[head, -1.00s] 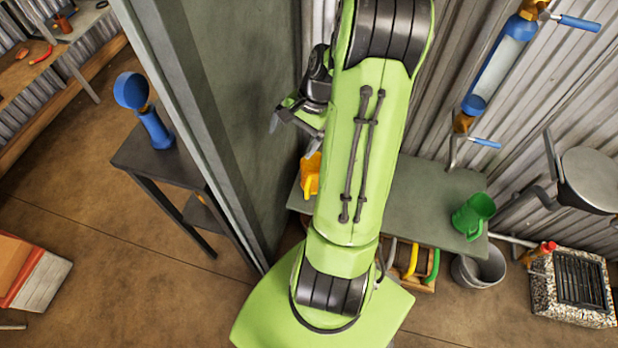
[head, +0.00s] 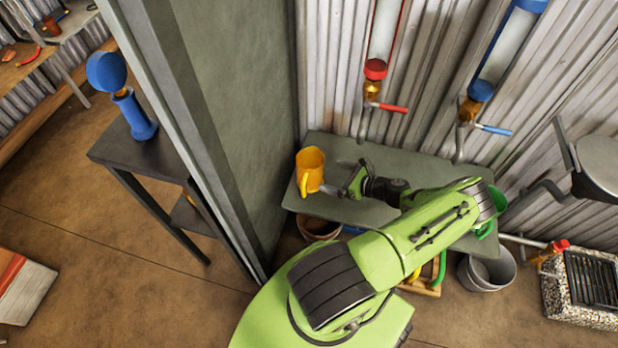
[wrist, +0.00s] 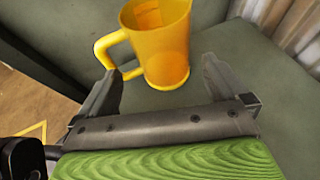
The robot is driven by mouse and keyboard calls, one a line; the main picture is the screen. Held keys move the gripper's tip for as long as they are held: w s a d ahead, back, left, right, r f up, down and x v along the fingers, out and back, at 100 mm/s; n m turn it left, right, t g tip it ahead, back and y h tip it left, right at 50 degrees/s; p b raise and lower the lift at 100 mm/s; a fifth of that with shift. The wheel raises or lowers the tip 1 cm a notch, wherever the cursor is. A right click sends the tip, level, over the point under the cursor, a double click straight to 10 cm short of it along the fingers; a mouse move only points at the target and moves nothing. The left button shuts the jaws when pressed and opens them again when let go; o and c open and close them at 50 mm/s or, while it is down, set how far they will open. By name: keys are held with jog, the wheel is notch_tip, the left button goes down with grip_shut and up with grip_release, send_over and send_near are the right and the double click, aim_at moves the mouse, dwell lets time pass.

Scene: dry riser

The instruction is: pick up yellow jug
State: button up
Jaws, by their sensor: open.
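The yellow jug (head: 310,168) stands upright at the left end of the grey-green table (head: 350,212), close to the partition wall. In the wrist view the yellow jug (wrist: 163,45) is just beyond the fingertips, its handle toward the left finger. My gripper (head: 338,192) is to the right of the jug, low over the table. In the wrist view my gripper (wrist: 160,80) is open, with a finger on either side of the view and nothing held. I cannot tell whether a finger touches the jug.
A green jug (head: 490,205) stands at the table's right end, partly hidden by my arm. The partition wall (head: 232,110) rises left of the table. Pipes with a red lever (head: 388,107) and a blue lever (head: 492,130) hang behind. A grey bucket (head: 488,270) stands on the floor.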

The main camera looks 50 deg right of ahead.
aim_at(322, 171)
jog(key=b+x, duration=0.2)
jog(key=x, duration=0.5)
jog(key=shift+w+d, duration=0.1)
jog(key=shift+w, duration=0.35)
jog(key=shift+r, duration=0.15)
jog(key=c, duration=0.8)
